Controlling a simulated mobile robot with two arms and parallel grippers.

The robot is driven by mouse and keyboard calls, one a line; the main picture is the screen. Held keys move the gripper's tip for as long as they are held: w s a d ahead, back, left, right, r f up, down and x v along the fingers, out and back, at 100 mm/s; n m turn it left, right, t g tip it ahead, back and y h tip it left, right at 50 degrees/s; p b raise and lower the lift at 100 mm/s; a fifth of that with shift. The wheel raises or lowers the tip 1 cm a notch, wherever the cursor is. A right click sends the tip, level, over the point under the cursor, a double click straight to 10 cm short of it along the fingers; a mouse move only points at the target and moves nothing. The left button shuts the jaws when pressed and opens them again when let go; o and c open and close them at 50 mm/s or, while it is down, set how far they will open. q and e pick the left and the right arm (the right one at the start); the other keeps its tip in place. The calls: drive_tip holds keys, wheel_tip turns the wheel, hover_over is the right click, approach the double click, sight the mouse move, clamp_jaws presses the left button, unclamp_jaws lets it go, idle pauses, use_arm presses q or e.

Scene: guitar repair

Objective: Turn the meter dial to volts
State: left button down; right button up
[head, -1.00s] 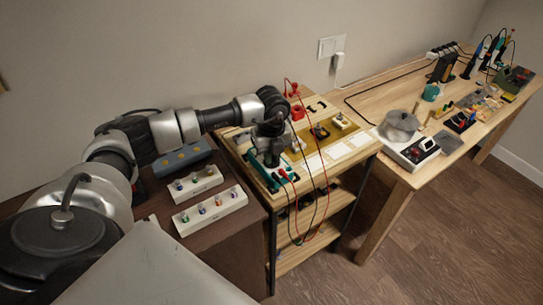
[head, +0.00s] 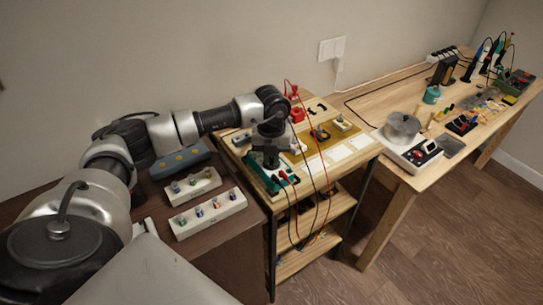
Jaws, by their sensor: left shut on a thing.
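The meter (head: 262,178) is a teal-edged device on the near left part of the wooden cart top. My left gripper (head: 268,162) points down over the meter and is shut at its face. The gripper and wrist hide the dial, so I cannot tell its setting. Red and black leads (head: 322,170) run from the meter area over the cart and hang down its front. My right gripper is not in view.
White racks with small knobs (head: 208,214) stand on the brown table at left. The cart holds a yellow-brown mat (head: 335,138) and white cards (head: 341,152). A long bench (head: 385,101) at right carries a pot (head: 402,127) and tools. Floor is clear in front.

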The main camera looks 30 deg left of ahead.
sight(271, 159)
use_arm(q)
drive_tip(key=c, duration=1.1)
unclamp_jaws()
drive_tip(key=shift+c, duration=0.2)
drive_tip(key=shift+r, duration=0.15)
wheel_tip(271, 159, up, 11)
drive_tip(key=b, duration=0.1)
drive_tip(key=shift+f+b, duration=0.2)
drive_tip(key=shift+b, duration=0.1)
